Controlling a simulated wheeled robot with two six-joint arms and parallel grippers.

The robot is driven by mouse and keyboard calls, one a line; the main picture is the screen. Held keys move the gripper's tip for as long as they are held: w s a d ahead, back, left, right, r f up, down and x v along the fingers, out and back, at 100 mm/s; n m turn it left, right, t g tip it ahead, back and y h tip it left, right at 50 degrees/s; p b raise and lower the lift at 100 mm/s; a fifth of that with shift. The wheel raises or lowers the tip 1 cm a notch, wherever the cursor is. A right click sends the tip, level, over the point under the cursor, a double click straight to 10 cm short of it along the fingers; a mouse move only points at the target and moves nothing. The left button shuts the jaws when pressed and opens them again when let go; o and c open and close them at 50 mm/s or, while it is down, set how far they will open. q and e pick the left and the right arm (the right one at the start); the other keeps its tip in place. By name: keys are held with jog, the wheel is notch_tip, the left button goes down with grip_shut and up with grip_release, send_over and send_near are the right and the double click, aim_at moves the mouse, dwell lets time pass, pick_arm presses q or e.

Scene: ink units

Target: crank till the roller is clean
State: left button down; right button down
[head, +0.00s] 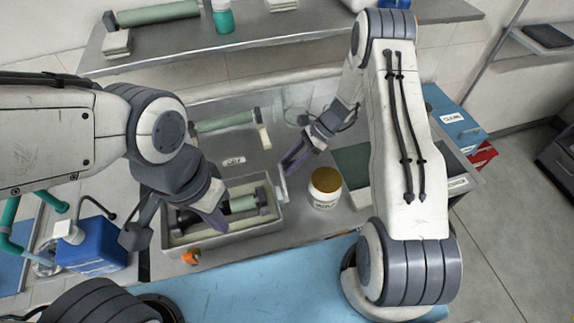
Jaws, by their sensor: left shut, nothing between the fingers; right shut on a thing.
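The ink unit (178,240) is a grey open tray on the steel bench. A roller (243,204) lies across it, pale green on the visible right part; dark parts show further left. My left gripper (222,228) is shut and empty above the tray, covering part of the roller. My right gripper (285,170) is shut at the tray's right end, seemingly on the crank (283,188). The crank's grip is mostly hidden by the fingers. An orange knob (190,257) sits at the tray's front left.
A jar with a brown lid (325,182) stands right of the tray. Another green roller (225,122) sits behind it. A blue container (92,245) with hoses is at the left. A shelf (270,42) runs along the back.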

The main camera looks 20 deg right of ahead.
jog(key=shift+w+f, duration=0.1)
jog(key=shift+w, duration=0.15)
jog(key=c, duration=0.6)
grip_release()
jog(key=b+v, duration=0.3)
jog(key=v, duration=0.7)
jog(key=shift+d+r+b, duration=0.2)
jog(key=shift+b, duration=0.15)
